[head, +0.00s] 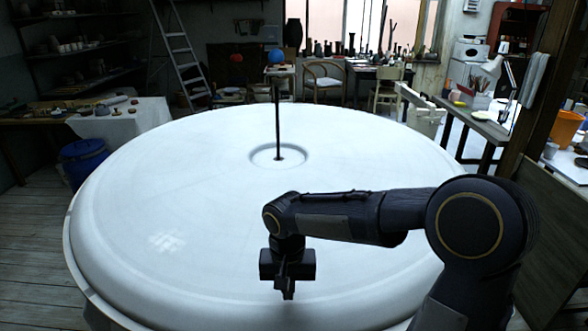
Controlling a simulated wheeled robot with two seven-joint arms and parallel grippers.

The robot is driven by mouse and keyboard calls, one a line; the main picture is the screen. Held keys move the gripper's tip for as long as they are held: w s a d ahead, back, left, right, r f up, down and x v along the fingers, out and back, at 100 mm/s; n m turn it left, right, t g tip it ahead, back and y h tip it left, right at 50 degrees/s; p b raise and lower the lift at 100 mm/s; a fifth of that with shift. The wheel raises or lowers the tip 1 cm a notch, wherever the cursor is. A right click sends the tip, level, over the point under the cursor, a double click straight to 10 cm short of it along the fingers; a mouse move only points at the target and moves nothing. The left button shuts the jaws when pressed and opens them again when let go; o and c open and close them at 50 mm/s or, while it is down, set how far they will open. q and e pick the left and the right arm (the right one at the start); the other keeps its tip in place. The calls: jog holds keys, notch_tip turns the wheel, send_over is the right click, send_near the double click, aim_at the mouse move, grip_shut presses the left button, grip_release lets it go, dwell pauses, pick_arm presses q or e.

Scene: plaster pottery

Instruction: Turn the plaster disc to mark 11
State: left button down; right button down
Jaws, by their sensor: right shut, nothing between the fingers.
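The plaster disc (190,200) is a large white round slab that fills the middle of the head view. It has a raised rounded rim and a small round hollow at its centre. A thin dark rod (278,120) with a blue ball (278,56) at its top end in the picture stands upright in the hollow. A faint pale patterned patch shows on the disc's left front; I cannot read any mark number. My right gripper (287,290) points down over the front part of the disc, shut and empty. I cannot tell whether it touches the surface. My left gripper is out of view.
A blue bin (85,162) stands close to the disc's left side, near a cloth-covered table (120,118). A ladder (178,50) and chairs stand behind. A workbench (480,122) with a lamp is at the right. Wooden floor (30,240) is clear at the left front.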

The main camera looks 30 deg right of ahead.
aim_at(277, 303)
jog(key=shift+f+b, duration=0.55)
jog(key=shift+f, duration=0.3)
jog(key=shift+s+r, duration=0.1)
jog(key=shift+w+a, duration=0.3)
jog(key=shift+a, duration=0.35)
jog(key=shift+w+a, duration=0.3)
jog(key=shift+a, duration=0.35)
jog(key=shift+w+a, duration=0.15)
jog(key=shift+a, duration=0.1)
jog(key=shift+f, duration=0.2)
jog(key=shift+d, duration=0.3)
jog(key=shift+s+d, duration=0.1)
jog(key=shift+s, duration=0.15)
